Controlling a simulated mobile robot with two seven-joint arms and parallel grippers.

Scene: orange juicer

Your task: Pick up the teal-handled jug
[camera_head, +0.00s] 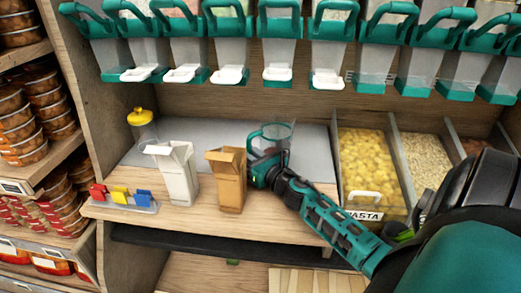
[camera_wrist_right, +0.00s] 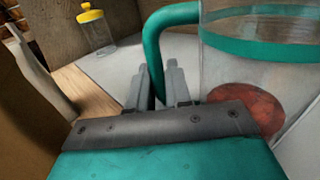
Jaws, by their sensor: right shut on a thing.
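The teal-handled jug (camera_head: 278,134) is clear with a teal band and handle, and stands upright on the grey mat behind the brown carton. In the right wrist view the jug (camera_wrist_right: 255,65) fills the right side, and a reddish-brown round patch shows low in or behind it. My right gripper (camera_head: 262,166) reaches in from the right. Its two fingers (camera_wrist_right: 160,82) are shut on the teal handle, one on each side of its lower part. Whether the jug's base touches the mat is hard to tell. My left gripper is in neither view.
A white carton (camera_head: 177,172) and brown carton (camera_head: 229,180) stand close on the left. A yellow-capped bottle (camera_head: 142,125) stands behind them. Small coloured clips (camera_head: 122,195) sit front left. A pasta bin (camera_head: 367,160) is to the right. Teal-handled dispensers (camera_head: 277,50) hang above.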

